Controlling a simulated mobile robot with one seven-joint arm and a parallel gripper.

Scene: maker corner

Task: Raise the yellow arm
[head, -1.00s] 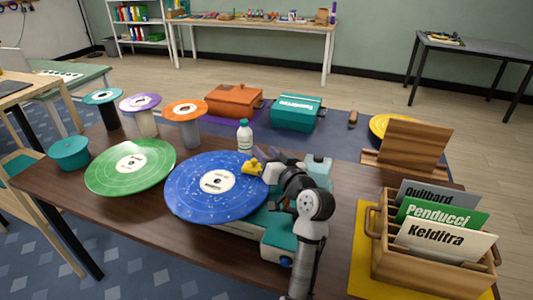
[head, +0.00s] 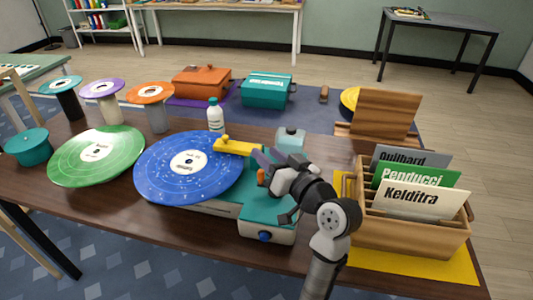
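The yellow arm (head: 238,147) belongs to a teal record player (head: 264,206) on the brown table. It reaches left from the player's back right, and its knobbed end is over the upper right part of the blue record (head: 165,178). I cannot tell whether that end touches the record. My gripper (head: 259,162) is just right of and in front of the yellow arm, above the player. My own arm partly hides its fingers, so I cannot tell whether they are open or whether they touch the yellow arm.
A green record (head: 70,165) lies left of the blue one. A white bottle (head: 215,115) stands behind it. A wooden crate (head: 410,236) with labelled sleeves stands on a yellow mat at right. Orange (head: 200,84) and teal (head: 268,92) boxes sit at the back.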

